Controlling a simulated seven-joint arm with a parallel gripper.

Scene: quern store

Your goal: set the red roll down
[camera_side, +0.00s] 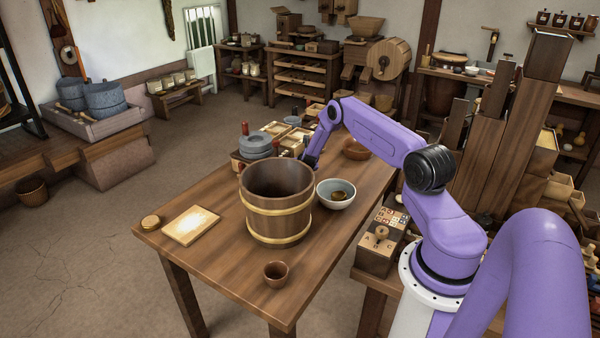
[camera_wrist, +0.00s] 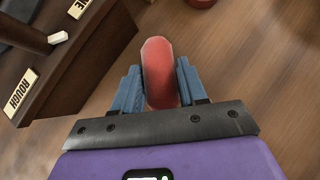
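The red roll (camera_wrist: 160,72) is between the two blue fingers of my gripper (camera_wrist: 163,88) in the wrist view. It stands lengthwise between them, and both fingers press against its sides with no clear gap. Wooden table top lies beyond it; I cannot tell whether the roll touches the wood. In the side view my gripper (camera_side: 309,160) is low over the far part of the wooden table (camera_side: 222,259), behind the bucket and bowl. The roll cannot be made out there.
A dark wooden box with a "ROUGH" label (camera_wrist: 22,92) is left of the fingers. A reddish round thing (camera_wrist: 202,2) shows at the top edge. A banded bucket (camera_side: 277,189), a pale bowl (camera_side: 336,203), a brown bowl (camera_side: 356,150) and a small cup (camera_side: 276,275) stand on the table.

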